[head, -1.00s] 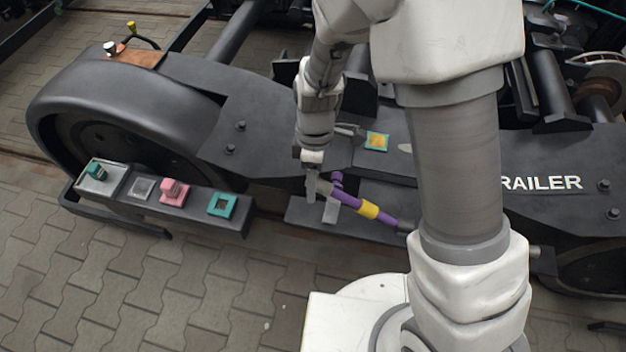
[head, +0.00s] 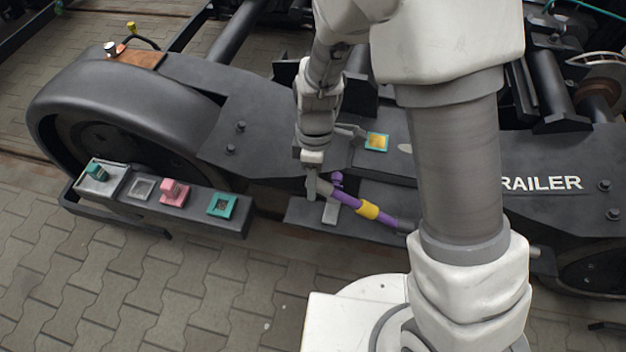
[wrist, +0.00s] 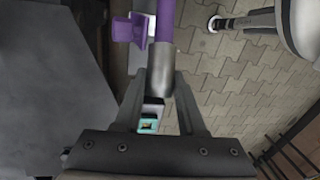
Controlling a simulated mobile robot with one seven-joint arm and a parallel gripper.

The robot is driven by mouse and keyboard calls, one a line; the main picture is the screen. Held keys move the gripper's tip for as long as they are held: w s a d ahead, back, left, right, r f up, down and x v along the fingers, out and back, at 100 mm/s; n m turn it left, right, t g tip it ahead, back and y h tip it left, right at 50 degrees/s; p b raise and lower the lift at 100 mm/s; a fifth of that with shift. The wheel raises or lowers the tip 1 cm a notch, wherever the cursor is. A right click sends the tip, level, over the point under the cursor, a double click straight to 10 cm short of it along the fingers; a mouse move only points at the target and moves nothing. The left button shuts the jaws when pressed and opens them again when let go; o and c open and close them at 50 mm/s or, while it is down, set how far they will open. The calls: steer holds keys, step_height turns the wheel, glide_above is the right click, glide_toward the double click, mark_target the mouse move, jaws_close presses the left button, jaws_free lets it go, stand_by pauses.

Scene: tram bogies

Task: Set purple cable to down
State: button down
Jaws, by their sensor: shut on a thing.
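The purple cable (head: 345,194) has a yellow band and a grey metal end. In the head view it slants from my gripper down to the right, low along the side of the dark bogie. My gripper (head: 313,186) is shut on the cable's grey end. The wrist view shows this grey end (wrist: 178,78) between the fingers of my gripper (wrist: 170,95), with the purple length running up out of view. A small purple knob-like piece (head: 337,179) sits beside the cable near a light grey bracket (head: 331,211).
A yellow square with teal rim (head: 376,142) is on the bogie. Paving in front is open.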

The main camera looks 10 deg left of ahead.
stand_by(0.6)
steer(key=shift+a+f+h, duration=0.3)
steer(key=shift+f, duration=0.1)
steer(key=f+h, duration=0.1)
steer(key=f, duration=0.1)
steer(key=a+f+h, duration=0.1)
steer(key=f, duration=0.1)
steer(key=a+f+h, duration=0.1)
steer(key=f, duration=0.2)
steer(key=shift+w+a+p, duration=0.1)
steer(key=shift+a+p, duration=0.05)
steer(key=shift+p, duration=0.2)
steer(key=shift+a+f+h, duration=0.1)
steer(key=shift+f+h, duration=0.4)
steer(key=shift+f, duration=0.25)
steer(key=c, duration=0.5)
jaws_free()
steer(key=p+v, duration=0.5)
steer(key=v, duration=1.2)
steer(key=shift+w+r, duration=0.2)
steer(key=shift+w, duration=0.1)
